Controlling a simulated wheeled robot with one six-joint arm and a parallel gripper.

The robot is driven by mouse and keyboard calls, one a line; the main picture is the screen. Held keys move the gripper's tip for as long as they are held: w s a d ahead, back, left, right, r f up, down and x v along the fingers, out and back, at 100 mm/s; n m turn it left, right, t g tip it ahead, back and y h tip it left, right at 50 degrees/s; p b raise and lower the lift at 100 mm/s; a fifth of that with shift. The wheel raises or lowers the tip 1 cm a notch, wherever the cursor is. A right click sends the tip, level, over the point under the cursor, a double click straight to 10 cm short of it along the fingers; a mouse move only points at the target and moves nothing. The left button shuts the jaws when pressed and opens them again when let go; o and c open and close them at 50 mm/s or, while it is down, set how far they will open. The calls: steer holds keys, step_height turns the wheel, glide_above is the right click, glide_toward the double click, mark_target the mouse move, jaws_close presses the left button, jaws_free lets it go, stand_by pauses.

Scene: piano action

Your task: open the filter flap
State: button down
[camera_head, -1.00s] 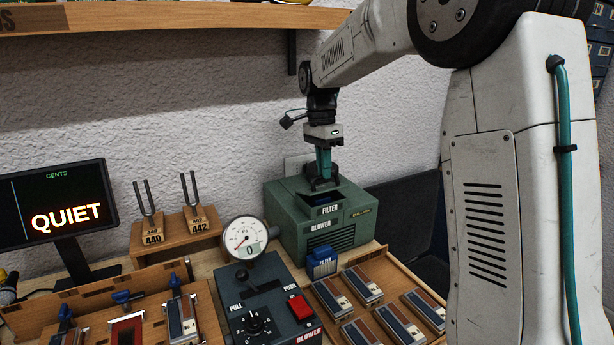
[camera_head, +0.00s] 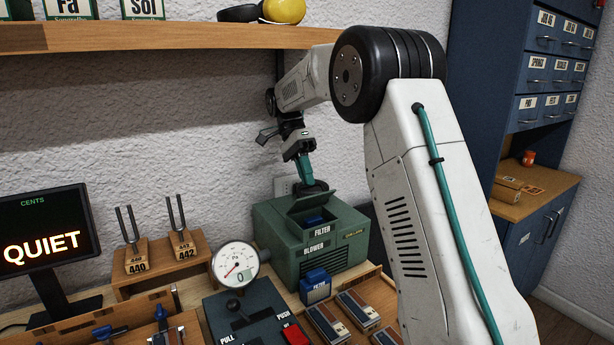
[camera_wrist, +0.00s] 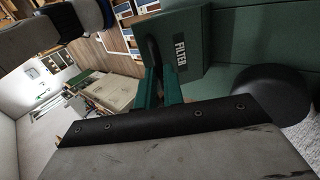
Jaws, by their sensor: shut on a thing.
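The green blower box (camera_head: 344,258), labelled FILTER and BLOWER, stands on the bench against the wall. My gripper (camera_head: 312,188) is above the box, shut on the flap's raised edge. In the wrist view, my gripper's fingers (camera_wrist: 158,62) are against a green panel marked FILTER (camera_wrist: 185,30); the exact contact is partly hidden.
A blue filter block (camera_head: 315,286) stands in front of the box. A pressure gauge (camera_head: 236,264) and tuning forks (camera_head: 182,240) are to the left. A shelf (camera_head: 180,37) runs overhead, and a blue drawer cabinet (camera_head: 480,110) stands to the right.

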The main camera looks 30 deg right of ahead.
steer(key=c, duration=1.5)
jaws_free()
steer(key=shift+r, duration=0.3)
steer(key=s+a+r, duration=0.1)
steer(key=s+r, duration=0.1)
steer(key=s, duration=0.6)
steer(key=s+a+r, duration=0.1)
steer(key=s+r, duration=0.1)
steer(key=s, duration=0.5)
steer(key=shift+s+a+r, duration=0.15)
steer(key=shift+s+r, duration=0.05)
steer(key=shift+s, duration=0.2)
